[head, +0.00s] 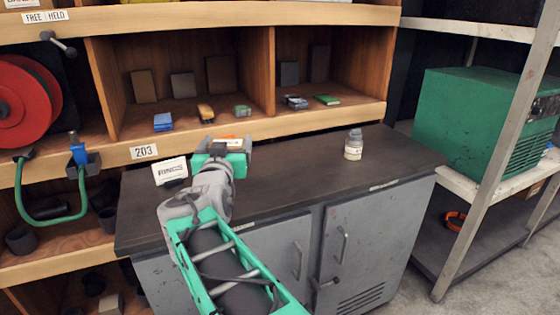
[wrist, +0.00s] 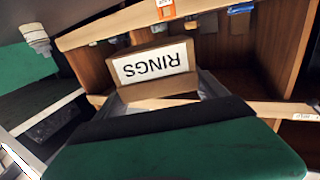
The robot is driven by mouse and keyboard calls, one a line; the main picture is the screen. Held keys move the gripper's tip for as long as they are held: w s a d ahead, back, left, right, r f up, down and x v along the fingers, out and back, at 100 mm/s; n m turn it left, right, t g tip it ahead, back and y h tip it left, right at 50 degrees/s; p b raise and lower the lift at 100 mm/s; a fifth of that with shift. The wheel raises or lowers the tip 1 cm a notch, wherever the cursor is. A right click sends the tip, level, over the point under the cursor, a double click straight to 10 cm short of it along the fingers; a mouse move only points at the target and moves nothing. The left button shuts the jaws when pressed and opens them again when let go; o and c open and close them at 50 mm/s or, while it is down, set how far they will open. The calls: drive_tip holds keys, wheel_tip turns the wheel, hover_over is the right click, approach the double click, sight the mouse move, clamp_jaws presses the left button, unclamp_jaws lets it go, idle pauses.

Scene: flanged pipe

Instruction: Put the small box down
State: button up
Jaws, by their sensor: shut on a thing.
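The small box (wrist: 153,66) is brown cardboard with a white label whose word RINGS appears upside down in the wrist view. My gripper (head: 224,150) is shut on it, with grey finger parts on both sides and the green gripper body filling the lower wrist view. In the head view my gripper is over the back left of the dark countertop (head: 290,178) and largely hides the box. I cannot tell whether the box touches the countertop. A white RINGS sign (head: 170,170) stands on the countertop just left of my gripper.
A white bottle (head: 353,145) stands on the right half of the countertop. The top between it and my gripper is clear. The wooden shelf (head: 330,115) behind holds several small boxes, and its front edge is close to my gripper. A green machine (head: 475,115) sits at right.

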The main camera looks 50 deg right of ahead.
drive_tip(key=s+d+f, duration=0.1)
drive_tip(key=d+f, duration=0.2)
drive_tip(key=d, duration=0.1)
drive_tip(key=s+d+f, duration=0.1)
drive_tip(key=d+f, duration=0.2)
drive_tip(key=d, duration=0.2)
drive_tip(key=s+d+f+p, duration=0.1)
drive_tip(key=d+f, duration=0.2)
drive_tip(key=d, duration=0.1)
drive_tip(key=shift+s+d+f, duration=0.15)
drive_tip(key=shift+s+f, duration=0.25)
wheel_tip(320, 180, down, 3)
drive_tip(key=shift+r, duration=0.1)
drive_tip(key=shift+f, duration=0.2)
drive_tip(key=o, duration=1.6)
drive_tip(key=shift+o, duration=0.2)
